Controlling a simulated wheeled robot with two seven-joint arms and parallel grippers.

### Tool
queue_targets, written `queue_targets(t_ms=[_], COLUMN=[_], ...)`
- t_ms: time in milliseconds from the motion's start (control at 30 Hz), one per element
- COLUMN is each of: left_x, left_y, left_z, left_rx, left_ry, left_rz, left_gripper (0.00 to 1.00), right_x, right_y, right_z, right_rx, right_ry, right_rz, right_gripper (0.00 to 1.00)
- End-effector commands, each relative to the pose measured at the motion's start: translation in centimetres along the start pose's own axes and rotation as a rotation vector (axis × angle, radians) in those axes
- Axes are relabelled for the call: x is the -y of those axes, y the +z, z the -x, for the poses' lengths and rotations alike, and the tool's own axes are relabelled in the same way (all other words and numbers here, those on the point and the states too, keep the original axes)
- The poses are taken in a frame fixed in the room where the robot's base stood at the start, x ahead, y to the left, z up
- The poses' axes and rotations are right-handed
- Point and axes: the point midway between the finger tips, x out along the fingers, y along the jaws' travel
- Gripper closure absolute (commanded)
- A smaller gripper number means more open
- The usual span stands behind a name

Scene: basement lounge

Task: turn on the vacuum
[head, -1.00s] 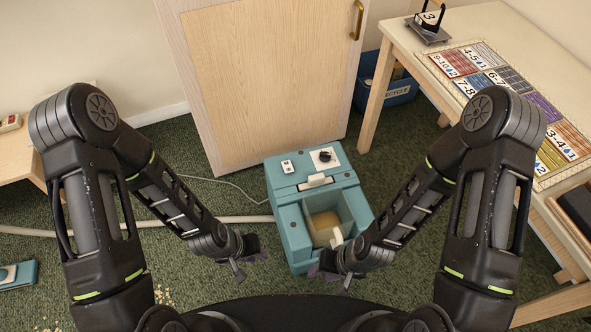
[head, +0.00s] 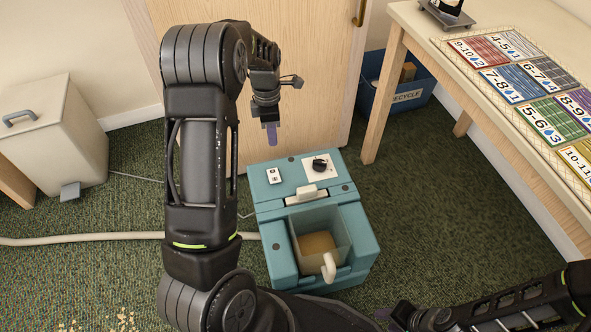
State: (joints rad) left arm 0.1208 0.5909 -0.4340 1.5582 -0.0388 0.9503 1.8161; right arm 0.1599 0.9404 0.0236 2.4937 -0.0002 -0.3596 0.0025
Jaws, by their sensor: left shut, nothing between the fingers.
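The vacuum (head: 269,220) is a teal box on the green carpet, in front of a wooden cabinet door. Its top has a small white switch plate (head: 274,176) at left and a black knob (head: 320,165) on a white plate at right. A clear bin (head: 318,243) with tan contents and a white handle sits in its front. My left gripper (head: 272,134) is shut and empty, its purplish fingertips pointing down, appearing just above the switch plate in the picture and apart from it. My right gripper (head: 394,316) is low at the bottom edge; its jaw state is unclear.
A beige hose (head: 100,239) runs left from the vacuum, and a thin cord lies behind it. A pale pedal bin (head: 50,135) stands at left. A blue recycle bin (head: 405,88) and a table (head: 408,25) with a game board are at right.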

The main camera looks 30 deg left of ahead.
Motion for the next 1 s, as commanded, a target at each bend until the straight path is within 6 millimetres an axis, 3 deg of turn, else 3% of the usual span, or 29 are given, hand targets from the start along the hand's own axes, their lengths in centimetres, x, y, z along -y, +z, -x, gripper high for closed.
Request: queue_targets(t_ms=[200, 667, 867, 1000], left_x=[1.0, 1.0, 1.1, 1.2], left_y=[-0.2, -0.2, -0.3, -0.3], left_z=[-0.1, -0.7, -2.8, -5.4], left_rx=[-0.013, -0.013, -0.013, -0.013], left_ry=[-0.040, -0.039, -0.040, -0.041], left_rz=[0.127, 0.133, 0.133, 0.132], left_gripper=[1.00, 1.00, 1.00, 1.00], right_x=[0.0, -0.1, -0.5, -0.9], right_y=[0.0, 0.0, -0.2, -0.4], right_z=[0.0, -0.2, -0.9, -1.6], right_rx=[0.001, 0.000, -0.004, -0.010], right_ry=[0.000, 0.000, 0.002, 0.005], right_rz=[0.000, 0.000, -0.003, -0.006], right_gripper=[0.64, 0.64, 0.64, 0.64])
